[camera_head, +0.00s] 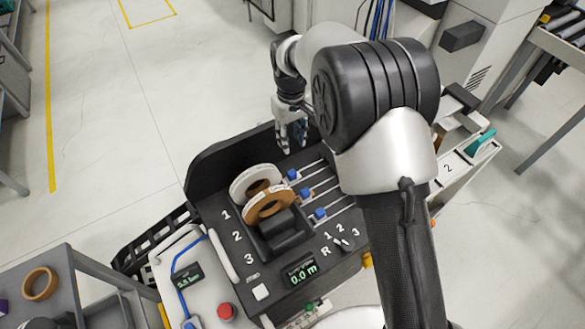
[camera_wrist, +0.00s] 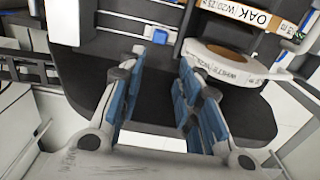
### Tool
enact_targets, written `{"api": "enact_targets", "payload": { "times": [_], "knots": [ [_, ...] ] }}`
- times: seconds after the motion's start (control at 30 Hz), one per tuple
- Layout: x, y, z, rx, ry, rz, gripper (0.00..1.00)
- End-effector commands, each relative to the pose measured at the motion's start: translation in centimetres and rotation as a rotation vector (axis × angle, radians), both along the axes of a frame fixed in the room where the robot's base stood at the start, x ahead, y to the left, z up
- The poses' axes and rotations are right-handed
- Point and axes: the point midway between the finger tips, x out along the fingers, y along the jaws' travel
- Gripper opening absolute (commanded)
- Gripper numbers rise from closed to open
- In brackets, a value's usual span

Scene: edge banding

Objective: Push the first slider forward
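The first slider has a blue knob (camera_head: 292,174) on a metal rail and is the farthest of three on the dark panel. A blue knob on a rail, apparently this one, shows in the wrist view (camera_wrist: 160,36) just beyond my fingertips. My gripper (camera_head: 292,146) is behind the first slider, near the back of the panel. In the wrist view my gripper (camera_wrist: 161,62) has its two blue-padded fingers apart with nothing between them. I see no contact with the knob.
The second blue knob (camera_head: 306,193) and third blue knob (camera_head: 320,213) sit nearer on parallel rails. A white roll (camera_head: 240,184) and a brown roll (camera_head: 269,205) stand left of the sliders. A raised dark wall (camera_head: 206,160) edges the panel.

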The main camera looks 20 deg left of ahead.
Motion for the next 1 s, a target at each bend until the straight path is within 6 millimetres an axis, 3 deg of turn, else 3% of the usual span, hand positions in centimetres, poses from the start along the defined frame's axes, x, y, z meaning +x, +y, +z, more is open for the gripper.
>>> {"api": "enact_targets", "payload": {
  "times": [0.6,0.8,1.0],
  "knots": [
    [-0.1,-0.2,-13.1,-0.002,0.003,-0.002,0.32],
    [0.0,-0.1,-15.5,-0.001,0.002,-0.002,0.32],
    [0.0,-0.1,-16.3,0.0,0.0,-0.002,0.32]
  ]
}}
